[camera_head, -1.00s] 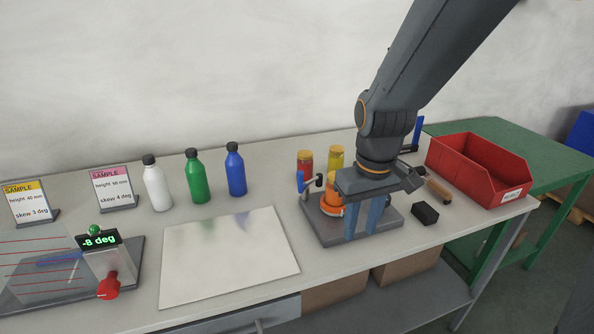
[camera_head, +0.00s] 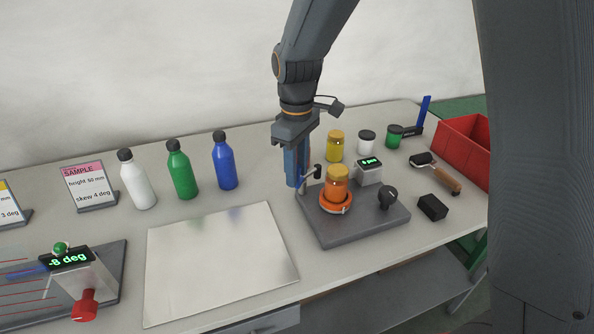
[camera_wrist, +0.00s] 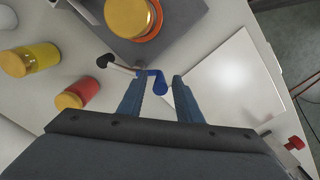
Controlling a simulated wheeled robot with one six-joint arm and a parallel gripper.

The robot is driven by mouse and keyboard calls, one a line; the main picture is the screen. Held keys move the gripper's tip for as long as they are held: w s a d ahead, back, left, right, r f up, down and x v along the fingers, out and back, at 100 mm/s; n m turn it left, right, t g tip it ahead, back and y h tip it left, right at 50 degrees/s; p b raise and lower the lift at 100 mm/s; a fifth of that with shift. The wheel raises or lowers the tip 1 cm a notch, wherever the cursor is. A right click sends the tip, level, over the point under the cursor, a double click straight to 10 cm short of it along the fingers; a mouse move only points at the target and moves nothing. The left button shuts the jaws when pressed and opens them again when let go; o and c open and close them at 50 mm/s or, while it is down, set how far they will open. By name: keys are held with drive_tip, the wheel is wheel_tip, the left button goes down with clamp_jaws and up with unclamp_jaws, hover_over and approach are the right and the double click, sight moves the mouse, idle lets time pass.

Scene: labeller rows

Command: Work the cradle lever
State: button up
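The cradle is an orange ring (camera_head: 335,203) on a grey base plate (camera_head: 345,232), with a yellow-lidded jar (camera_head: 337,185) standing in it. Its lever (camera_wrist: 121,69) is a thin metal rod with a black end and a blue handle (camera_wrist: 159,84). My gripper (camera_head: 297,187) points down at the left side of the base plate. In the wrist view its two fingers (camera_wrist: 160,80) are apart, with the blue handle between them; a small gap shows by the right finger. In the head view my fingers largely hide the handle; the lever's black end (camera_head: 317,171) shows.
Yellow (camera_head: 335,146), white (camera_head: 367,143) and green (camera_head: 394,137) jars stand behind; a red jar (camera_wrist: 76,96) is close to my gripper. A black knob (camera_head: 388,196), black block (camera_head: 433,207) and roller (camera_head: 437,174) lie right. A bare pale sheet (camera_head: 220,265) lies left.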

drive_tip(key=shift+f, duration=0.65)
clamp_jaws()
